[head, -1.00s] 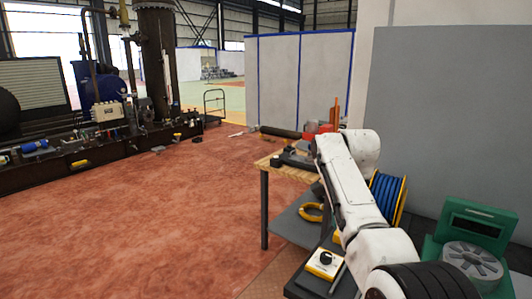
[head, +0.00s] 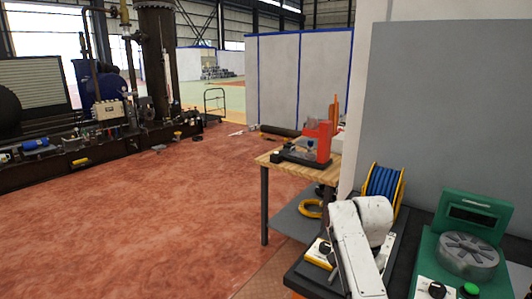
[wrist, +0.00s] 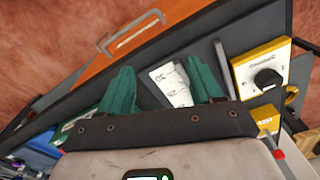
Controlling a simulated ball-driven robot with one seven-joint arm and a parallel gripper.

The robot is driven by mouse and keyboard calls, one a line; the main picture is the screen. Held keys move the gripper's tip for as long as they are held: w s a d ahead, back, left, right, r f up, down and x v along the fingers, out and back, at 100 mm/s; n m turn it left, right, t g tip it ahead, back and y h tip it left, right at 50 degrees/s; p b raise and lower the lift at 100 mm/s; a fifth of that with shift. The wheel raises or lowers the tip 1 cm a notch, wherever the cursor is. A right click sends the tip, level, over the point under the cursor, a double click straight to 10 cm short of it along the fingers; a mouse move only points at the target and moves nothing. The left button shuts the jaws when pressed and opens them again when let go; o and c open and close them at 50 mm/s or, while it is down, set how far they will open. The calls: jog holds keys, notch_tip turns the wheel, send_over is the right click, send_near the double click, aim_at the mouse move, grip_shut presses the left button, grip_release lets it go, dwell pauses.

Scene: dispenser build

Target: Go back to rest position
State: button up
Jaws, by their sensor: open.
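My gripper (wrist: 159,63) shows in the wrist view with its two green fingers spread apart. Nothing is held between them; a white piece with dark markings (wrist: 172,86) shows in the gap, and whether it touches a finger I cannot tell. The gripper is over a dark surface with an orange front and a metal handle (wrist: 131,33). In the head view my white arm is folded low at the bottom right, and the gripper itself is out of sight there.
A yellow box with a black knob (wrist: 262,72) lies close by the fingers. A green dispenser (head: 474,212) with a grey round disc stands at the right. A blue reel (head: 382,182) is behind my arm. A wooden table (head: 270,158) bears a red device (head: 318,140).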

jog(key=s+d+f+n+b, duration=0.2)
jog(key=s+f+n, duration=0.1)
jog(key=s+f, duration=0.7)
jog(key=s+d+f+n+b, duration=0.2)
jog(key=s+f, duration=0.8)
jog(key=s, duration=0.1)
jog(key=s+f+n+b, duration=0.1)
jog(key=s+n+b, duration=0.2)
jog(key=s, duration=2)
jog(key=n, duration=0.2)
jog(key=shift+d+f+n+t, duration=0.3)
jog(key=shift+f+n+t, duration=0.05)
jog(key=shift+n+t, duration=0.05)
